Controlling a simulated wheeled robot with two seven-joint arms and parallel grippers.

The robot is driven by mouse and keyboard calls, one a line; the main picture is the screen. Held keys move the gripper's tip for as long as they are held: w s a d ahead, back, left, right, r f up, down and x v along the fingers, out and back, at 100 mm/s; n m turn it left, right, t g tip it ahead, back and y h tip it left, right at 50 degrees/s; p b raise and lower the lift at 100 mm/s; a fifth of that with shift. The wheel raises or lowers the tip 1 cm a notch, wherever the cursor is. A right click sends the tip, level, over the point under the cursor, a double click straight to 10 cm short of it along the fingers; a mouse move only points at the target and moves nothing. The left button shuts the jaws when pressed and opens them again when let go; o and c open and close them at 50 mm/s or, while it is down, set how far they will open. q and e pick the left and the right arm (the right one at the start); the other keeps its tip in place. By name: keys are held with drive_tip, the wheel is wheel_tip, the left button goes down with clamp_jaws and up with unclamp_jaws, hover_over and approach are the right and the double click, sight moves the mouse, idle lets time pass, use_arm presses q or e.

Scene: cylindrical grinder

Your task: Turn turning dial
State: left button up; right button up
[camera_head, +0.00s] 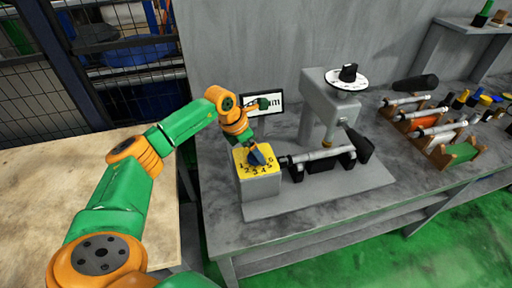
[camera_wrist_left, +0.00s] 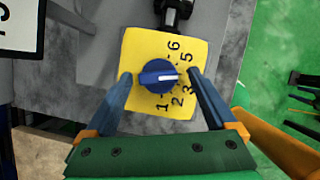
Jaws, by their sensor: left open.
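The turning dial (camera_wrist_left: 158,77) is a round blue knob with a white pointer bar, on a yellow number plate (camera_wrist_left: 138,50) in the left wrist view. The bar lies roughly level across the picture. In the head view the yellow plate (camera_head: 243,164) tops a grey block on the grinder's left end, and the dial is mostly hidden by my fingers. My left gripper (camera_wrist_left: 160,74) is open, with one blue finger on each side of the dial and a visible gap on both sides. It also shows above the plate in the head view (camera_head: 257,155). My right gripper is not in view.
The grinder's grey column (camera_head: 326,108) with a white-and-black top dial (camera_head: 347,77) stands right of the plate. A grey shaft (camera_head: 315,156) lies before it. A small screen (camera_head: 264,103) stands behind my gripper. Wooden racks with tools (camera_head: 440,140) fill the bench's right side.

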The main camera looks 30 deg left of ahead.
use_arm(q)
drive_tip(key=shift+w+f, duration=0.5)
drive_tip(key=shift+f, duration=0.25)
drive_tip(key=shift+s+r, duration=0.1)
drive_tip(key=shift+s, duration=0.05)
drive_tip(key=c, duration=1.3)
drive_tip(key=shift+r+n+y, duration=0.1)
drive_tip(key=shift+n+y, duration=0.2)
drive_tip(key=shift+n, duration=0.8)
drive_tip(key=shift+n+t+y, duration=0.3)
drive_tip(key=shift+n+y, duration=0.4)
drive_tip(key=shift+n, duration=1.2)
